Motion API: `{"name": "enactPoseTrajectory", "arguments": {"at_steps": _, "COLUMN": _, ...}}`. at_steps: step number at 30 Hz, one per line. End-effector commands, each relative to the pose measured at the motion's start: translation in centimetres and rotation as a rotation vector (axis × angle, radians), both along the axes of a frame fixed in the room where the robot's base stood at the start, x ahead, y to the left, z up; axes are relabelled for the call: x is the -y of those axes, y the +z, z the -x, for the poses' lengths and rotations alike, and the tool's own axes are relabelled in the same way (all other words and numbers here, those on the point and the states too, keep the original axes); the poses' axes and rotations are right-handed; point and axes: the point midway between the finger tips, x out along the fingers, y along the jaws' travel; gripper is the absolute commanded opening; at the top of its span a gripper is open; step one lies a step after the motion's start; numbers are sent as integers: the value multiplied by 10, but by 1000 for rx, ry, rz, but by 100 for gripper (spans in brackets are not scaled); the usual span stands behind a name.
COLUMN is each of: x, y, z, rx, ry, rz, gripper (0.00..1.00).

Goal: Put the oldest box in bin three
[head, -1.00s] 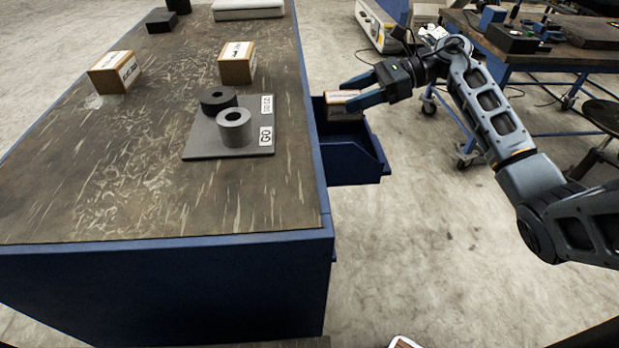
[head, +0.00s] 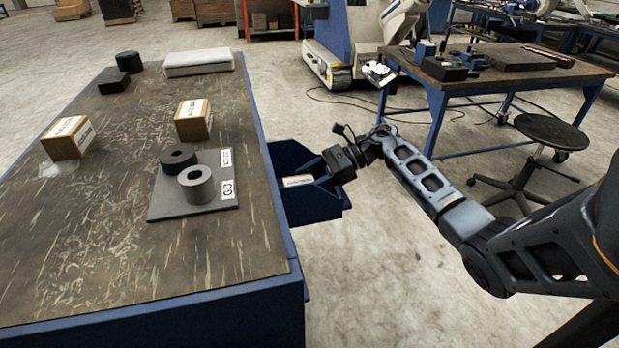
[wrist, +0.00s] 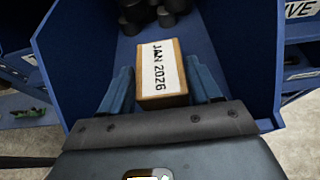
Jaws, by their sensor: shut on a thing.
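A small tan box (wrist: 162,72) with a white label reading "JAN 2026" is inside an open blue drawer (wrist: 232,70) at the table's right side. My gripper (wrist: 158,80) is shut on this box, one blue finger along each side. In the head view the box (head: 297,181) shows mostly its white label inside the drawer (head: 322,209), with my gripper (head: 312,177) at it. Two similar boxes stand on the table: one at the left (head: 68,138) and one nearer the middle (head: 193,119). Their labels are too small to read. No bin marked three is readable.
Dark round pieces (wrist: 150,12) lie deeper in the drawer. A sign ending in "IVE" (wrist: 300,9) is at right. A stool (head: 551,132) and a second table stand beyond.

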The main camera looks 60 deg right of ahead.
Motion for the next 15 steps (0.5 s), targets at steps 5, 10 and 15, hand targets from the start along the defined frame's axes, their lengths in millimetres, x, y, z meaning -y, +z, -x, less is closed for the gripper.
{"name": "enactPoseTrajectory", "arguments": {"at_steps": 5, "x": 0, "y": 1, "z": 0, "rx": 1, "ry": 0, "rz": 0, "gripper": 18}}
{"name": "enactPoseTrajectory", "arguments": {"at_steps": 10, "x": 0, "y": -4, "z": 0, "rx": 1, "ry": 0, "rz": 0, "gripper": 18}}
{"name": "enactPoseTrajectory", "arguments": {"at_steps": 15, "x": 0, "y": -9, "z": 0, "rx": -1, "ry": 0, "rz": 1, "gripper": 18}}
